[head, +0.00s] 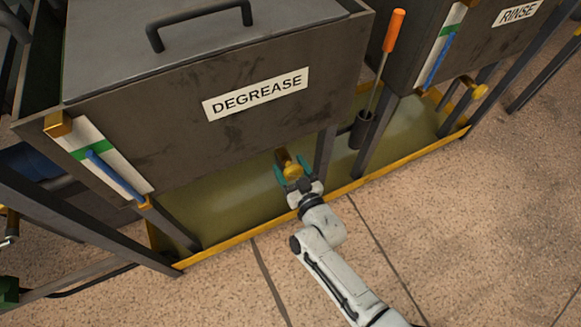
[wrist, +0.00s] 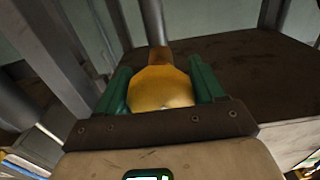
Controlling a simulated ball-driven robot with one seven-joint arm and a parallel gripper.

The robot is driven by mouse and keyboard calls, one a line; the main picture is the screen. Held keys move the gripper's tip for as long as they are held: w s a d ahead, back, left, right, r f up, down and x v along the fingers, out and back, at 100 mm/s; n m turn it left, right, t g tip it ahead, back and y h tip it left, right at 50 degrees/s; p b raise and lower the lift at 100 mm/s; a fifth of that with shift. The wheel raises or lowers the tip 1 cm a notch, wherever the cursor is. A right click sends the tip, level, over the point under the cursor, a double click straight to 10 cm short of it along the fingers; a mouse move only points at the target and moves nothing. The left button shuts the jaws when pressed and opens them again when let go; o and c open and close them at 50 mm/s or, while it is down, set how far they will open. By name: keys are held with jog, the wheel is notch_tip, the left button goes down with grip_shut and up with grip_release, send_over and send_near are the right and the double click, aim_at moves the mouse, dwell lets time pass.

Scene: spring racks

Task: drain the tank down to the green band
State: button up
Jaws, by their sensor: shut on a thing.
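The grey DEGREASE tank (head: 190,130) stands at the left in the head view. Its level gauge (head: 105,160) is on its left front, with a green band (head: 91,149) and a blue column (head: 115,175) whose top is at or near the band; I cannot tell exactly. A brass drain valve (head: 290,166) sticks out under the tank. My gripper (head: 292,172) is shut on its round brass knob, which fills the space between the green fingers in the wrist view (wrist: 160,88).
A yellow-edged tray (head: 225,238) with murky liquid lies under the tanks. A RINSE tank (head: 470,45) with its own gauge and valve stands at the right. An orange-handled tool (head: 394,30) stands in a dark holder between them. The floor in front is clear.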

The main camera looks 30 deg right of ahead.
jog(key=shift+m, duration=0.3)
jog(key=m+b, duration=0.1)
jog(key=m, duration=0.3)
jog(key=shift+a+m+b, duration=0.1)
jog(key=shift+m+b, duration=0.65)
jog(key=shift+m, duration=1.45)
jog(key=o, duration=1)
jog(key=shift+c, duration=0.2)
jog(key=shift+s, duration=0.1)
jog(key=s+p, duration=0.1)
jog(key=s, duration=0.9)
jog(key=shift+s, duration=0.3)
